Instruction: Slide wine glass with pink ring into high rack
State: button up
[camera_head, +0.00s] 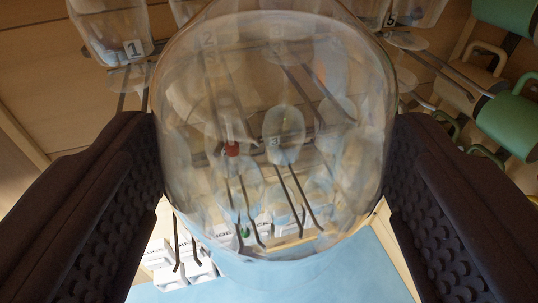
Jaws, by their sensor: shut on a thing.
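My gripper (272,150) is shut on a large clear wine glass (345,75), with one dark ridged finger on each side of its bowl. The bowl fills the middle of the view. I cannot make out a pink ring or the stem of this glass. Through the bowl I see thin dark metal rods (296,190) with bent ends, which look like rack rails, and other clear glasses (283,130) hanging among them. Number labels 2 and 3 show faintly through the bowl. The exact gap between the held glass and the rails cannot be told.
A hanging glass by label 1 (120,38) is at upper left, another by label 5 (412,14) at upper right. Green mugs (512,118) hang at right. White lettered boxes (172,262) stand below on a blue surface (335,280). Small red and green spots show through the bowl.

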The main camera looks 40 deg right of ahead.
jog(key=shift+w+d, duration=0.4)
jog(key=shift+w, duration=0.35)
jog(key=shift+w+d, duration=0.4)
jog(key=shift+w, duration=0.3)
jog(key=shift+w+d, duration=0.4)
jog(key=shift+w, duration=0.35)
jog(key=shift+w+d+f+p, duration=0.1)
jog(key=shift+w+d+p, duration=0.75)
jog(key=shift+w+p, duration=0.7)
jog(key=shift+w+d+p, duration=0.8)
jog(key=shift+w+p, duration=0.7)
jog(key=shift+w+d+f+p, duration=0.1)
jog(key=shift+w+d+p, duration=0.75)
jog(key=shift+w+p, duration=0.7)
jog(key=o, duration=0.8)
